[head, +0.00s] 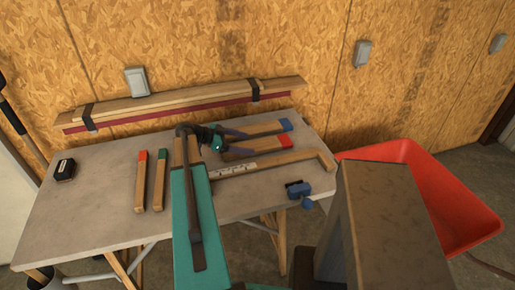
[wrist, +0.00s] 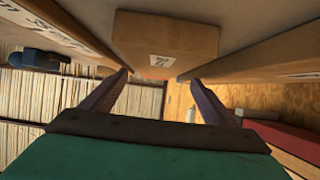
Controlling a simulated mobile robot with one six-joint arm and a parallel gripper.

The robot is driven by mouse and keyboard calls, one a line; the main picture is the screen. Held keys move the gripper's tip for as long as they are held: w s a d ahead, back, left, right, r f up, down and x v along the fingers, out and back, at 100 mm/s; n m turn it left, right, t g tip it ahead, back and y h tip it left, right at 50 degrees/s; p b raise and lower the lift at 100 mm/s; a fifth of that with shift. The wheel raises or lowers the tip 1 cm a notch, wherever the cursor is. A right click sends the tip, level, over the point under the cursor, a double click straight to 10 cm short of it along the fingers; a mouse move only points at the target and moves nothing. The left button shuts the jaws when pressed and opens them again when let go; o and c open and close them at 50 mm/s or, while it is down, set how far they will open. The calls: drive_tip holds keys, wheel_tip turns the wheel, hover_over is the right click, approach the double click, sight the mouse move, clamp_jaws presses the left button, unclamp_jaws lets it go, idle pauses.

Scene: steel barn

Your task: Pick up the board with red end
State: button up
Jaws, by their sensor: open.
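Two boards with red ends lie on the table (head: 100,205). One red-ended board (head: 260,148) is at the middle right, its red tip to the right. The other red-ended board (head: 140,185) is at the left. My gripper (head: 249,146) is open at the middle-right board's left part, fingers pointing right. In the wrist view, a plain board end with a small label (wrist: 165,42) lies ahead of and between my fingertips (wrist: 154,76), seemingly the same board. I cannot tell whether they touch it. No red end shows there.
A blue-ended board (head: 258,130) lies just behind, and a long marked board (head: 290,158) just in front. A green-ended board (head: 160,185) lies at left. A blue clamp (head: 298,189) sits at the front edge; a red wheelbarrow (head: 425,190) stands right. Strapped boards (head: 170,100) line the wall.

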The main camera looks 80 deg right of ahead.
sight(255, 145)
drive_tip(key=shift+s+f+p, duration=0.2)
drive_tip(key=shift+s+p, duration=0.3)
drive_tip(key=shift+s, duration=0.2)
drive_tip(key=shift+p+x, duration=0.7)
drive_tip(key=shift+x, duration=0.95)
drive_tip(key=shift+a+f, duration=0.1)
drive_tip(key=shift+f, duration=0.1)
drive_tip(key=c, duration=1.3)
drive_tip(key=shift+r, duration=0.2)
drive_tip(key=shift+r+b, duration=0.9)
drive_tip(key=shift+r, duration=0.1)
drive_tip(key=w+a+r+b, duration=0.1)
drive_tip(key=w+a+b, duration=0.1)
drive_tip(key=w+a, duration=0.1)
drive_tip(key=w+a+b, duration=0.2)
drive_tip(key=w+a, duration=0.2)
drive_tip(key=w+a+r+b, duration=0.1)
drive_tip(key=w+a, duration=0.3)
drive_tip(key=shift+w+a+r+b, duration=0.1)
drive_tip(key=shift+a+r+b, duration=0.2)
drive_tip(key=shift+r+b, duration=0.1)
